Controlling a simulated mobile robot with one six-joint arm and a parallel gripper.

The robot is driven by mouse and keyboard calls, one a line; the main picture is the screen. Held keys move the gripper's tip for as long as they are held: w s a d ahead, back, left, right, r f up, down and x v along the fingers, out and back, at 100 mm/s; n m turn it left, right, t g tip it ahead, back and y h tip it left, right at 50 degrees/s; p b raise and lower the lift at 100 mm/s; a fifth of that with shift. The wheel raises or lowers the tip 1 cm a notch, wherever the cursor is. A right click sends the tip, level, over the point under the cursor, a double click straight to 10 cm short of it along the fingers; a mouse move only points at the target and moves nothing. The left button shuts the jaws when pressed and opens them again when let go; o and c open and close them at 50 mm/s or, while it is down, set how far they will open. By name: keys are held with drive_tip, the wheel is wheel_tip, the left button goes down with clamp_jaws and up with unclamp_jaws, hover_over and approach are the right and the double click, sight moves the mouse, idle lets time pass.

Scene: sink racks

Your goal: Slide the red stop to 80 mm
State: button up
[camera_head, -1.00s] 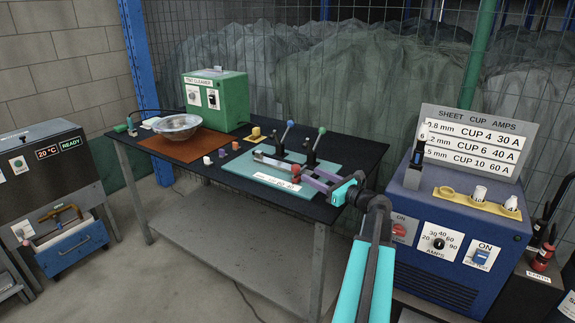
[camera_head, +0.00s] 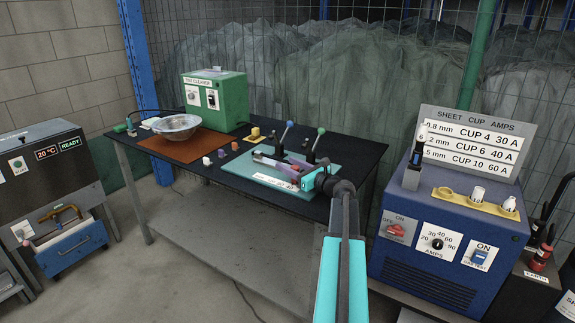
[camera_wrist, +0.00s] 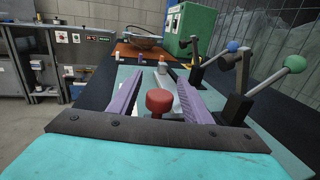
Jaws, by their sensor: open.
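The red stop (camera_wrist: 160,102) is a round red knob on a pale metal rail (camera_wrist: 172,80) fixed to a teal plate (camera_wrist: 262,140). In the wrist view it stands between the two purple fingers of my gripper (camera_wrist: 165,98). The fingers are open, with a gap visible on each side of the knob. In the head view my gripper (camera_head: 288,168) is over the right end of the teal plate, and my arm hides much of that end. A white scale label (camera_head: 272,182) lies along the plate's front edge; its marks are too small to read.
Two clamp levers, one with a blue knob (camera_wrist: 233,46) and one with a green knob (camera_wrist: 296,64), stand right of the rail. Small coloured blocks (camera_head: 222,153), a bowl (camera_head: 176,126) and a green box (camera_head: 216,97) stand farther left. A blue welder (camera_head: 448,240) stands right.

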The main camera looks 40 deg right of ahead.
drive_tip(key=shift+w, duration=0.45)
clamp_jaws()
drive_tip(key=shift+d, duration=0.1)
